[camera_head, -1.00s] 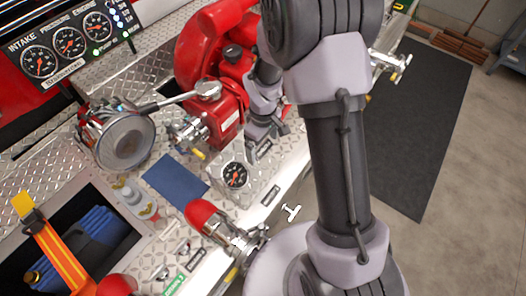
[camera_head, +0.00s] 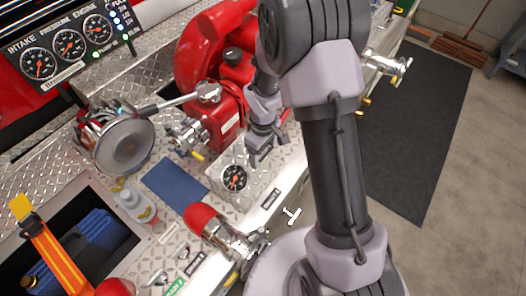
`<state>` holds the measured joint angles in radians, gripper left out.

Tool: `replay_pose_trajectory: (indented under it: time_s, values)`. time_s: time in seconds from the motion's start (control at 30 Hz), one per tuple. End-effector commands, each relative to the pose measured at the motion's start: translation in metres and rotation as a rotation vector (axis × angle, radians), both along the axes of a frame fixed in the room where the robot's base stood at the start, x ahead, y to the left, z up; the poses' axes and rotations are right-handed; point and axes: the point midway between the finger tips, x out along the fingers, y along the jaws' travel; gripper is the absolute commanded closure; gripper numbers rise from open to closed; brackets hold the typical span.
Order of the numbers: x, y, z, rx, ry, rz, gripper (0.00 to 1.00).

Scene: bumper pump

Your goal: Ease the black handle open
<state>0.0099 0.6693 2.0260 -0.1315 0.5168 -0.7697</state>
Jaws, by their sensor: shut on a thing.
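My gripper (camera_head: 259,156) is in the middle of the head view, just right of the red pump body (camera_head: 222,122) and above the round pressure gauge (camera_head: 234,178). Its dark fingers are shut at the edge of the diamond-plate panel (camera_head: 228,205). I take the thing between them to be the black handle. The fingers and wrist hide it, and its dark colour blends with them, so its angle cannot be told.
A grey lever (camera_head: 178,101) reaches over from a round capped inlet (camera_head: 124,146) at left. A blue mat (camera_head: 175,182) and a red-capped outlet (camera_head: 203,217) lie nearer. A dark floor mat (camera_head: 430,130) is right of the panel, with open floor beyond.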

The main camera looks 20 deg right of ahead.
Motion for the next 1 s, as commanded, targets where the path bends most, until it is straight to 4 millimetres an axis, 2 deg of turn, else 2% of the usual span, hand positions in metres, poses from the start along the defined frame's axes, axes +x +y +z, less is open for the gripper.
replay_pose_trajectory:
  time_s: [0.17, 0.4, 0.67, 0.7, 0.8, 1.0]
  values:
    - [-0.003, -0.002, 0.009, 0.0, 0.0, -0.001, 1.0]
    - [-0.019, -0.014, 0.044, 0.0, -0.001, -0.001, 1.0]
    - [-0.019, -0.015, 0.042, 0.0, -0.001, 0.0, 1.0]
    - [-0.019, -0.015, 0.042, 0.0, -0.002, 0.0, 0.23]
    - [-0.02, -0.015, 0.042, 0.0, -0.001, 0.0, 0.05]
    - [-0.02, -0.015, 0.042, 0.0, 0.0, 0.0, 0.05]
